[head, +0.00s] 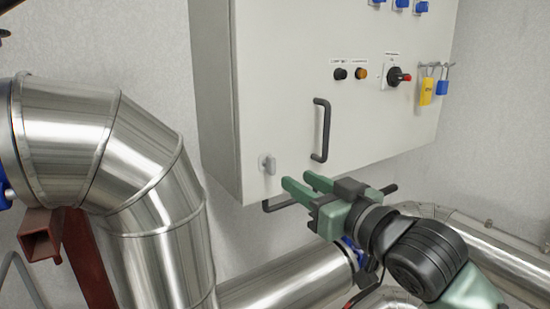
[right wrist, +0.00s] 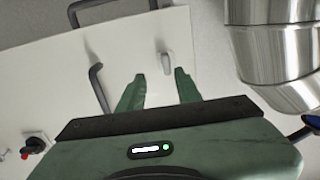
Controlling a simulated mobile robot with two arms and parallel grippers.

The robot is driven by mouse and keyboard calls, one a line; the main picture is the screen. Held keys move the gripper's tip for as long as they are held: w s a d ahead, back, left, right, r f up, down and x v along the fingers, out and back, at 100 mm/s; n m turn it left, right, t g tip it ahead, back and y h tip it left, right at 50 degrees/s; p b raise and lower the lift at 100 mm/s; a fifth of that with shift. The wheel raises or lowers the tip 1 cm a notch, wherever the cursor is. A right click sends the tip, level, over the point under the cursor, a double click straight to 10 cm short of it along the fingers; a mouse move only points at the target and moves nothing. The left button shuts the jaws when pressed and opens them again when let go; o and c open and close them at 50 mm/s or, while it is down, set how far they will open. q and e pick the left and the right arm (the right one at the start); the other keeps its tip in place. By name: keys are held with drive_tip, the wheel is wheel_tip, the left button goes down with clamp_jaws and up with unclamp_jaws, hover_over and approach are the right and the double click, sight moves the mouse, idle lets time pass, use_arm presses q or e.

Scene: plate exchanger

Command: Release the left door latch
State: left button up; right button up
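The grey latch (head: 267,164) is a small raised piece near the lower left corner of the pale cabinet door (head: 290,110). In the right wrist view the latch (right wrist: 167,62) shows just beyond the fingertips, roughly between them. My right gripper (head: 297,181) is green, open and empty, just right of and below the latch in the head view. Its two fingers also show apart in the right wrist view (right wrist: 160,77). I cannot tell whether a finger touches the latch; a gap seems to show. My left gripper is not in view.
A black door handle (head: 321,130) stands right of the latch. A black bar (head: 278,204) runs under the cabinet, behind my right gripper. Knobs (head: 397,77) and a yellow padlock (head: 427,91) are higher right. Large metal pipes (head: 140,150) fill the left and bottom.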

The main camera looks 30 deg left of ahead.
sight(274, 166)
drive_tip(key=shift+g, duration=0.3)
drive_tip(key=p+x, duration=0.1)
drive_tip(key=x, duration=0.1)
drive_tip(key=p+x, duration=0.1)
drive_tip(key=x, duration=0.1)
drive_tip(key=s+r+p+x, duration=0.1)
drive_tip(key=x, duration=0.1)
drive_tip(key=shift+w+a, duration=0.15)
drive_tip(key=shift+a, duration=0.35)
drive_tip(key=shift+w+a+f, duration=0.1)
drive_tip(key=shift+w+a, duration=0.15)
drive_tip(key=shift+a, duration=0.3)
clamp_jaws()
